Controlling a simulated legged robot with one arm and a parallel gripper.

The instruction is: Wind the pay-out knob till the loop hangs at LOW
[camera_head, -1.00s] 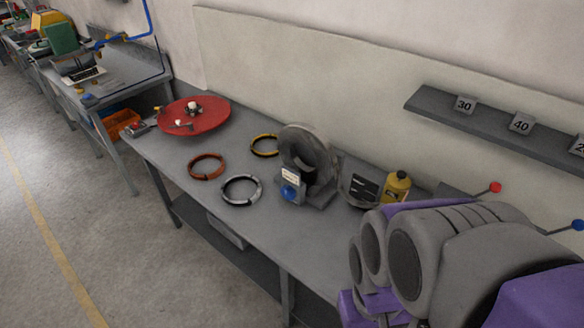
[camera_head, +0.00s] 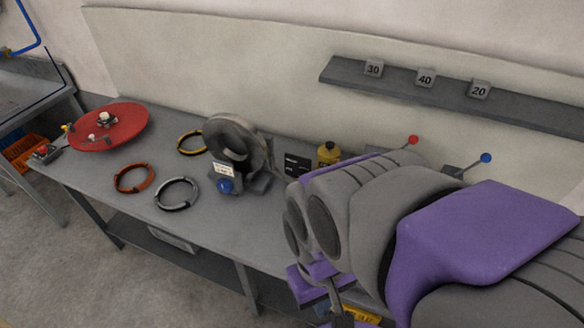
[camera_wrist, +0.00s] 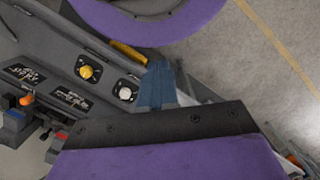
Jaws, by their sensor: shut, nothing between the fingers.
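I cannot tell which is the pay-out knob, as the black labels (camera_wrist: 70,98) are too small to read. No hanging loop or LOW mark can be made out. In the head view my arm hides the area at the lower right.
The grey bench (camera_head: 110,210) holds a red turntable (camera_head: 110,127), an orange ring (camera_head: 133,178), a silver ring (camera_head: 176,194), a yellow ring (camera_head: 191,144), a grey coil stand (camera_head: 238,150) and a yellow bottle (camera_head: 328,154). Red (camera_head: 413,140) and blue (camera_head: 486,158) ball-topped levers stand behind my arm.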

